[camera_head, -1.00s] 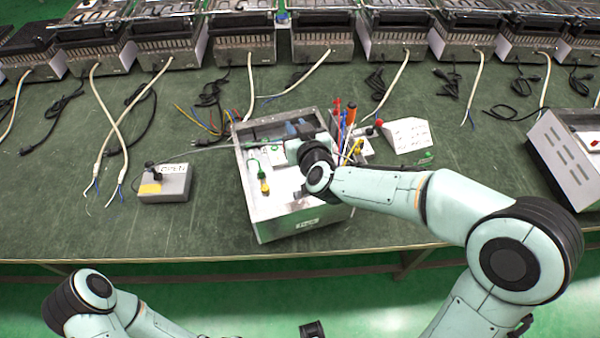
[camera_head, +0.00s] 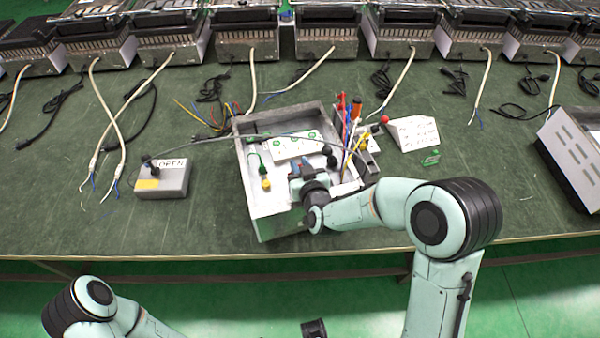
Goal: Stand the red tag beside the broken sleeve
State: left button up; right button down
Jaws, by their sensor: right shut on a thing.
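My right gripper (camera_head: 296,176) reaches down into the near part of a metal box (camera_head: 272,228). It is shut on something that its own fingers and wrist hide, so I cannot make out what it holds.
The box holds a white socket strip (camera_head: 292,146) and a yellow-tipped green lead (camera_head: 265,182). Right of it are a tool holder (camera_head: 369,160) and a white sign (camera_head: 412,133). A grey switch box (camera_head: 164,182) stands left. Heaters with cables line the back. The front left table is clear.

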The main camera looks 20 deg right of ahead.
jog(key=shift+f, duration=1.4)
jog(key=shift+f+b, duration=0.15)
jog(key=shift+b, duration=0.2)
jog(key=c, duration=1)
grip_release()
